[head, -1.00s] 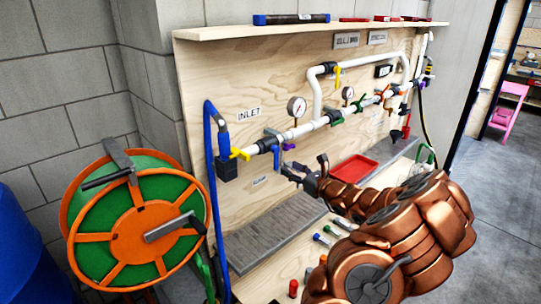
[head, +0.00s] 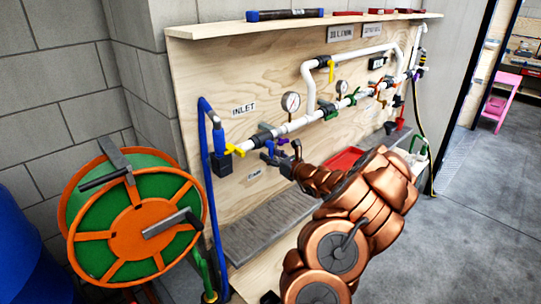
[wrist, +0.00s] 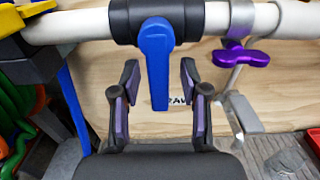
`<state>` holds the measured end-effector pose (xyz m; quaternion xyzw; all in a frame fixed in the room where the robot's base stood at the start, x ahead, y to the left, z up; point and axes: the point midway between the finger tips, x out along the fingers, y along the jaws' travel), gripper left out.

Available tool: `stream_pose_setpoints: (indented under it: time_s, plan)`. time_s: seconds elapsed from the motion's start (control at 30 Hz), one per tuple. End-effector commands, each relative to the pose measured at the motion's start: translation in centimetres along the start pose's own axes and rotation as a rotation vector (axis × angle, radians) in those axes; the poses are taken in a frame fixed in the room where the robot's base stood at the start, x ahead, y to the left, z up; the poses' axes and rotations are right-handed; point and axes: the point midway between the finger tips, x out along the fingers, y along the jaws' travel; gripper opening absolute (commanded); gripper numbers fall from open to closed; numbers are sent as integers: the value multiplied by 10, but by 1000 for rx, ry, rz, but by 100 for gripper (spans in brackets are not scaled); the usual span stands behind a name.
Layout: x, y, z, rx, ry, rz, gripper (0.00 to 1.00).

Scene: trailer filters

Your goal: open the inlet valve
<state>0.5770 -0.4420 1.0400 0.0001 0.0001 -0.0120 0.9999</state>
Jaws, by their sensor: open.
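A blue lever handle (wrist: 157,62) hangs down from a black valve body (wrist: 157,14) on the white pipe (wrist: 75,25). In the head view this blue handle (head: 269,146) shows small, right of and below the INLET sign (head: 243,109). My gripper (wrist: 159,74) is open in the wrist view. Its fingers stand on either side of the handle's lower end, with visible gaps; the depth between them is hard to judge. In the head view my gripper (head: 277,158) is close to the board and partly hides the handle. A yellow handle (head: 236,151) sits to the left.
A purple knob (wrist: 241,54) is right of the handle. A pressure gauge (head: 291,103) stands above the pipe. A grey grating (head: 262,228) lies below. A blue hose (head: 204,180) and an orange-green hose reel (head: 132,222) are at left. Open floor (head: 455,235) lies at right.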

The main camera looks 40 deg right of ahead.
Motion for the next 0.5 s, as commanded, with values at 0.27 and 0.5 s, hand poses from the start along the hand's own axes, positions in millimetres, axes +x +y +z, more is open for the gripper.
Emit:
stream_pose_setpoints:
  time_s: [0.27,0.5]
  plan:
    - [0,1,0,0,0,2,30]
    - [0,1,0,0,0,2,5]
